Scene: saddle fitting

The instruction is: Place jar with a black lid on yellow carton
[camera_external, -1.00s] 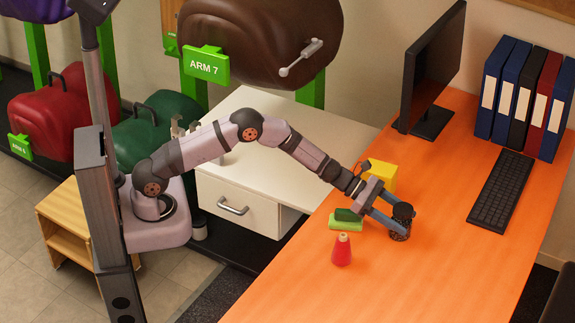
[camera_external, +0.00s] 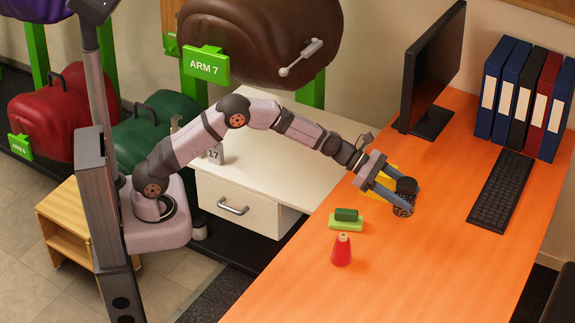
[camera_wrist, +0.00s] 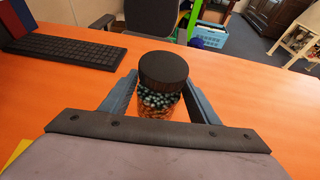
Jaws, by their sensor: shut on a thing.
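The jar with a black lid (camera_external: 404,209) is held upright between the fingers of my gripper (camera_external: 392,197). In the wrist view the jar (camera_wrist: 160,103) shows clear walls with small dark and orange pieces inside, and my gripper (camera_wrist: 160,105) has a finger on each side of it. The external view shows the jar over the orange desk; whether its base clears the desk is hard to tell. The yellow carton (camera_external: 375,188) is behind my gripper and mostly hidden by it. A yellow corner (camera_wrist: 17,152) shows at the left edge of the wrist view.
A green sponge-like block (camera_external: 346,219) and a red cone-shaped bottle (camera_external: 342,250) stand on the orange desk (camera_external: 440,250), left of the jar. A monitor (camera_external: 432,70), a keyboard (camera_external: 500,190) and several binders (camera_external: 525,100) are at the back and right. The desk's front is clear.

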